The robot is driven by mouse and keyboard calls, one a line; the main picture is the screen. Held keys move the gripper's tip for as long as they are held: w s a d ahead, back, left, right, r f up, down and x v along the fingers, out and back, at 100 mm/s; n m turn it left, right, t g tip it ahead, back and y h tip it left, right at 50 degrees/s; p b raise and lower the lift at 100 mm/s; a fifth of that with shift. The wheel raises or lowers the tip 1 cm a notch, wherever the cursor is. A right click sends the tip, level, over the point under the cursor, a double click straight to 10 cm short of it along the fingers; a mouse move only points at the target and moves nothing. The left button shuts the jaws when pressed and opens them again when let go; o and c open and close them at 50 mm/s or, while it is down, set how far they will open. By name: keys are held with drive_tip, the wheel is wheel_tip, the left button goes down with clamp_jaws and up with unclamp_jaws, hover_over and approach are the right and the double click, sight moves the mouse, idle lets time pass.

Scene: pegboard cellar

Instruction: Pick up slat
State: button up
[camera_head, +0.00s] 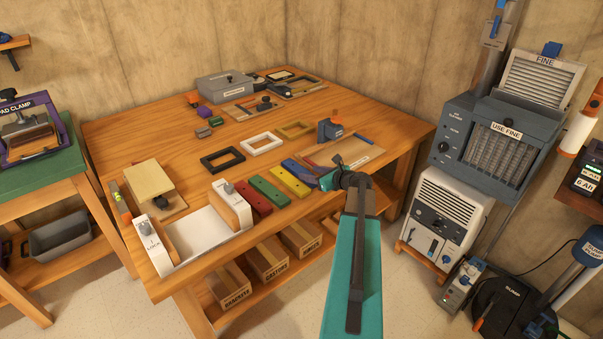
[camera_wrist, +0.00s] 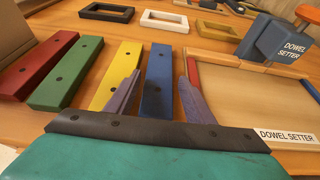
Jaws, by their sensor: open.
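Several coloured slats with dark holes lie side by side on the wooden bench: a red slat (camera_head: 251,199), a green slat (camera_head: 269,190), a yellow slat (camera_head: 291,182) and a blue slat (camera_head: 299,172). In the wrist view the blue slat (camera_wrist: 157,72) lies straight ahead, in line with the gap of my gripper (camera_wrist: 160,80). The jaws are open and empty. The left finger overlaps the yellow slat (camera_wrist: 122,68) in the picture; the right finger shows just right of the blue slat. My gripper hides the blue slat's near end. Finger height above the bench is unclear.
Right of the blue slat is a tray labelled DOWEL SETTER (camera_wrist: 240,100), with a blue block (camera_wrist: 275,38) at its back. Black (camera_head: 222,160), white (camera_head: 261,144) and tan (camera_head: 295,129) frames lie behind the slats. A white fixture (camera_head: 194,237) stands left of the red slat.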

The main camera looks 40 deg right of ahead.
sight(303, 172)
drive_tip(key=shift+p+x, duration=0.4)
drive_tip(key=shift+x, duration=2.15)
drive_tip(key=shift+f, duration=0.1)
drive_tip(key=c, duration=0.8)
